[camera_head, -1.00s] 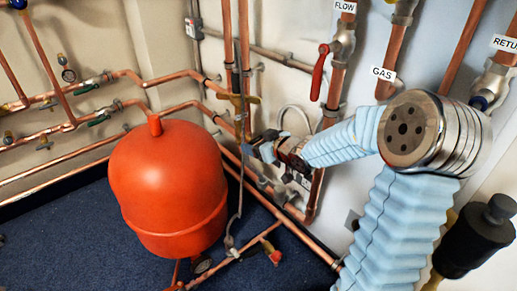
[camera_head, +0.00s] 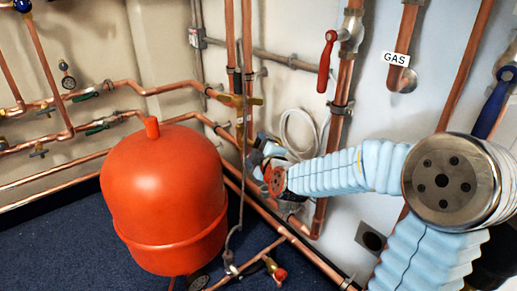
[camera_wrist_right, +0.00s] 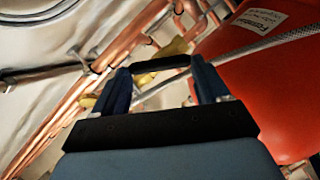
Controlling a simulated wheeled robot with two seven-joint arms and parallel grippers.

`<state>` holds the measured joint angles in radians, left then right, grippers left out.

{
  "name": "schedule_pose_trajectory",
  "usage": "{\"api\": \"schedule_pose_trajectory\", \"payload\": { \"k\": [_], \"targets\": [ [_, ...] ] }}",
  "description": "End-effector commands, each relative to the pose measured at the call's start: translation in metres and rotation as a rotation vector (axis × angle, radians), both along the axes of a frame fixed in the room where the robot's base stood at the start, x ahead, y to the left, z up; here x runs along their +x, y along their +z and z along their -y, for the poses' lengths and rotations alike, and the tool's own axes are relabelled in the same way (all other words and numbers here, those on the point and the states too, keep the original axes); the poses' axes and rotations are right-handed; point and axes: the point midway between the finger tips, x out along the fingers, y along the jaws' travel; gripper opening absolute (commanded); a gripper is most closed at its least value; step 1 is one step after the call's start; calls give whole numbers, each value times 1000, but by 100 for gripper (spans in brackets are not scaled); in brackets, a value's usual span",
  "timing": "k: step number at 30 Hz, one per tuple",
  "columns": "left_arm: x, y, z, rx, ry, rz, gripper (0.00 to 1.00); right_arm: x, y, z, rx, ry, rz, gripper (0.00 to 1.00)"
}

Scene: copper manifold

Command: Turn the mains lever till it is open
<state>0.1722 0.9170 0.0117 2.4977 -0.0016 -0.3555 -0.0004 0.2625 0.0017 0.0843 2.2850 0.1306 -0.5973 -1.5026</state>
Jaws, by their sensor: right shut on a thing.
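My right gripper (camera_head: 258,148) is at the pipes behind the red tank, its arm coming in from the right in a pale blue sleeve. In the right wrist view, its two dark blue fingers (camera_wrist_right: 160,66) stand apart, with a dark bar across between their tips. I take this bar for the mains lever (camera_wrist_right: 163,63), held in the jaws, but its link to the valve is hidden. Yellow brass parts (camera_wrist_right: 175,47) show just behind it. In the head view, a yellow fitting (camera_head: 240,101) sits on the upright pipes just above the gripper. My left gripper is not in view.
The red tank (camera_head: 165,200) stands close left of the gripper. A red lever (camera_head: 326,62) and the GAS pipe (camera_head: 402,45) are on the wall to the right. Copper pipes (camera_head: 290,235) run low below the gripper. Blue carpet (camera_head: 60,240) is open at the lower left.

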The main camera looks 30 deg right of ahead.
Motion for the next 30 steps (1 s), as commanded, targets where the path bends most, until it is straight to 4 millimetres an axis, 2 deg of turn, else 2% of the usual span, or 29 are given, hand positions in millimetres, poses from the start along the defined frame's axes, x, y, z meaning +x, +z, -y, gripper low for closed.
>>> {"api": "schedule_pose_trajectory", "payload": {
  "k": [15, 30],
  "targets": [
    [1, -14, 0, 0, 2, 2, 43, 0, -9, -4, -414, 5, 57, 44],
    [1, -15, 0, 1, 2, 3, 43, 0, -11, -4, -556, 8, 78, 44]
  ]
}}
